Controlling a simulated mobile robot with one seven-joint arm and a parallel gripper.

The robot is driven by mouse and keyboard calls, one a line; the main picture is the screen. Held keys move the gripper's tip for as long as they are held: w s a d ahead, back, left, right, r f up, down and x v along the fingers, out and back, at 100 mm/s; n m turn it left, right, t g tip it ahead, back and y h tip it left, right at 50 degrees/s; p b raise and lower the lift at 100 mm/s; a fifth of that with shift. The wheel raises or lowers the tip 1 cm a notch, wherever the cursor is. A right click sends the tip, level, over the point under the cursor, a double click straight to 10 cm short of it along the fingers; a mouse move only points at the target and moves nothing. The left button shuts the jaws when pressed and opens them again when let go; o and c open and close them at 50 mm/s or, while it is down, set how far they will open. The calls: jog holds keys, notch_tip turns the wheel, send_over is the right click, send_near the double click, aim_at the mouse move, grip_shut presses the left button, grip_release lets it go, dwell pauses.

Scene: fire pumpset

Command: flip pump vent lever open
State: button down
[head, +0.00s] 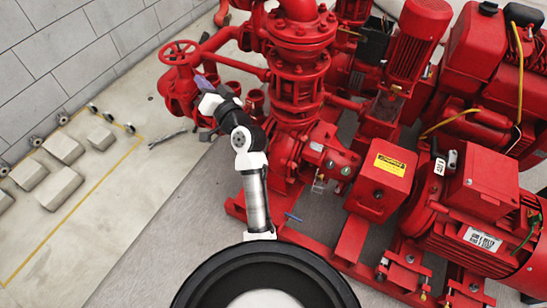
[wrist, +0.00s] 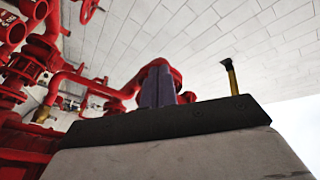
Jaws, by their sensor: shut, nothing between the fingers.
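The red pump set (head: 300,110) fills the middle and right of the head view. I cannot make out the vent lever for certain. A small metal valve-like fitting (head: 319,184) hangs below the red pump casing (head: 325,155), and a short blue bar (head: 293,217) lies lower left of it. My gripper (head: 203,82) is up at the left, in front of the red pipes and below the red handwheel (head: 179,52), well away from that fitting. Its purple fingers (wrist: 157,88) are together and empty in the wrist view, pointing toward red piping and the wall.
A red motor (head: 480,210) stands at the right. A yellow box label (head: 390,166) marks the coupling guard. Grey blocks (head: 62,147) lie on the floor at the left inside a yellow line. In the wrist view, a yellow post (wrist: 232,78) stands right of the fingers.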

jog(key=s+d+f+m+g+h+b, duration=0.15)
jog(key=d+f+m, duration=0.35)
jog(key=d+f, duration=1)
jog(key=s+d+f+m+t+h+b, duration=0.1)
jog(key=s+d+f+m, duration=0.2)
jog(key=s+d+f, duration=0.4)
jog(key=s+d+f+m+b, duration=0.1)
jog(key=s+d+f+m, duration=0.3)
jog(key=f, duration=0.4)
jog(key=w+a+n+p, duration=0.1)
jog(key=w+a+p, duration=0.2)
jog(key=w+a, duration=0.5)
jog(key=shift+w, duration=0.5)
jog(key=shift+a+f, duration=0.1)
jog(key=shift+f, duration=0.05)
